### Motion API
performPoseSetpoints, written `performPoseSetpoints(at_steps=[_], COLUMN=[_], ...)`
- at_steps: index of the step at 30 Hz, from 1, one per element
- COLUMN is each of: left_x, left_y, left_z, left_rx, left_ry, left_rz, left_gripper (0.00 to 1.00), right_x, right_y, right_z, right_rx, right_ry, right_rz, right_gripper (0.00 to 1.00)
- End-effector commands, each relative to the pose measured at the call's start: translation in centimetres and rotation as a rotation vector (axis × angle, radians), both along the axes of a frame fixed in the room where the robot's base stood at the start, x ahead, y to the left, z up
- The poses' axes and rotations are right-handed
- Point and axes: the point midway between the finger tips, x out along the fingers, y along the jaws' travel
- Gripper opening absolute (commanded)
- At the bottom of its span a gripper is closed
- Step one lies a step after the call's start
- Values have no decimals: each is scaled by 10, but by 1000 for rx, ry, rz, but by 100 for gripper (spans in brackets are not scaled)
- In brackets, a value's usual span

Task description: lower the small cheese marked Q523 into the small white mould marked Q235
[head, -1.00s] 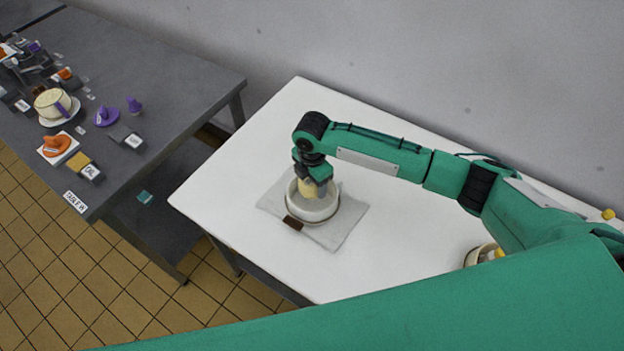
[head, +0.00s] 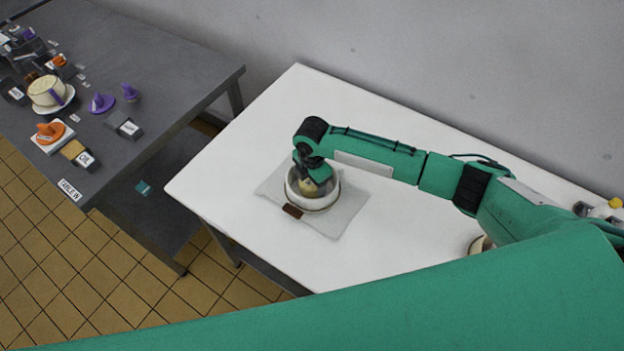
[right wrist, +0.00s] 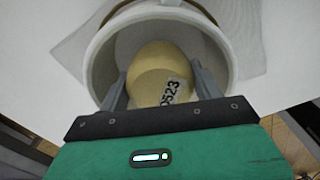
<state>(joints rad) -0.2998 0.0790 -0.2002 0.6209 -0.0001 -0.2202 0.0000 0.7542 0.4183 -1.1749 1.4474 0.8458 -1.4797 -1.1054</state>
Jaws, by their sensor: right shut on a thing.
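The small pale yellow cheese (right wrist: 155,66) has a label on top that reads partly as "523". It is inside the round opening of the white mould (right wrist: 222,45), with white wall showing around it. My right gripper (right wrist: 160,92) is shut on the cheese, one finger at each side. In the head view my right gripper (head: 314,180) reaches down into the mould (head: 312,204), and part of the cheese (head: 308,186) shows beside it. The mould stands on a grey cloth with a brown tag at its front; its marking cannot be read. Whether the cheese touches the bottom is hidden. My left gripper is not in view.
The grey cloth (head: 345,211) lies on a white table (head: 240,165), which is mostly clear around it. Another round vessel (head: 481,244) is partly hidden by my arm. A dark table (head: 160,70) at left holds a cup, labelled blocks and orange and purple pieces.

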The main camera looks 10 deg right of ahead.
Motion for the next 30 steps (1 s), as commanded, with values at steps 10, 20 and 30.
performPoseSetpoints(at_steps=[10, 20, 30], left_x=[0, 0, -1], left_y=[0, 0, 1], left_z=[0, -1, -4], left_rx=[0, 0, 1], left_ry=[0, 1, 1], left_rz=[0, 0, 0], left_gripper=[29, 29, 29], right_x=[0, 0, 0], right_y=[0, 0, 0], right_z=[1, -2, -7], right_rx=[0, 1, 1], right_ry=[-1, 0, 0], right_rz=[0, 0, 0], right_gripper=[35, 35, 35])
